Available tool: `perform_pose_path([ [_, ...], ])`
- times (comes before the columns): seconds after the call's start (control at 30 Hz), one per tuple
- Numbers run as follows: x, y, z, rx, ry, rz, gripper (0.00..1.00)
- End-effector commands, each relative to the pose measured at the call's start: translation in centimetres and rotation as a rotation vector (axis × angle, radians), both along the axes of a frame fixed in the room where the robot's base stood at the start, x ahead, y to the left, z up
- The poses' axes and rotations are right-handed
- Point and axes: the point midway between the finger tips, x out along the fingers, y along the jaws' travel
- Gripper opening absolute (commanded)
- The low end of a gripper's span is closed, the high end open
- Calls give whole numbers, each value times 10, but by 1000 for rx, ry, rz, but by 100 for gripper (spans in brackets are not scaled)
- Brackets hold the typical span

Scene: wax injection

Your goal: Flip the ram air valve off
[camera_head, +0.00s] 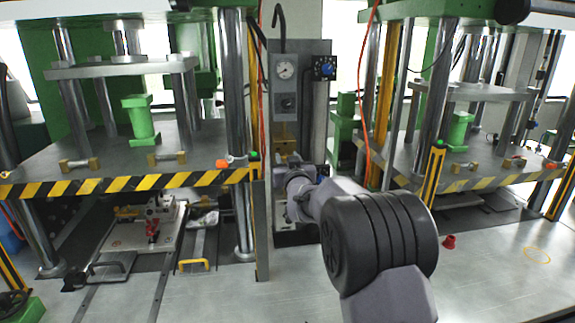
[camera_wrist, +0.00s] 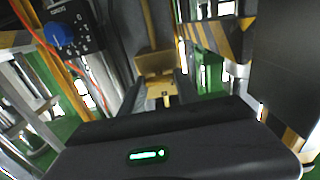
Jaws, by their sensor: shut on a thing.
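The ram air valve (camera_wrist: 155,62), a brass-yellow block with an upright yellow bar above it, sits between the fingers in the wrist view. In the head view its brass part (camera_head: 285,135) shows on the grey control column between the two presses. My gripper (camera_wrist: 160,90) has its two dark fingers on either side of the lower brass piece and is shut on it. In the head view my gripper (camera_head: 289,162) is at the column, partly hidden by my wrist. The handle's exact angle is hard to tell.
A pressure gauge (camera_head: 285,70) and a box with a blue knob (camera_head: 326,69) are above the valve. Presses with striped edges (camera_head: 130,184) stand on both sides. An orange cable (camera_head: 366,90) hangs at right. A small red object (camera_head: 449,242) lies on the bench.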

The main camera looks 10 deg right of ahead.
Motion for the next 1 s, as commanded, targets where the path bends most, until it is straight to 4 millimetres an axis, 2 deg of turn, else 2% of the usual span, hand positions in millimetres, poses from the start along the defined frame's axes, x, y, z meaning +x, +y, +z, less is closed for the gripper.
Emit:
perform_pose_path([
  [0.13,0,0,1,0,1,0,0],
  [0.17,0,0,1,0,1,0,44],
  [0.23,0,0,1,1,1,0,58],
  [0.27,0,0,1,1,1,0,60],
  [0.57,-1,0,1,2,1,0,60],
  [0.67,-11,0,1,3,2,0,60],
  [0.77,-34,0,1,3,2,0,60],
  [1.0,-115,0,2,2,1,0,60],
])
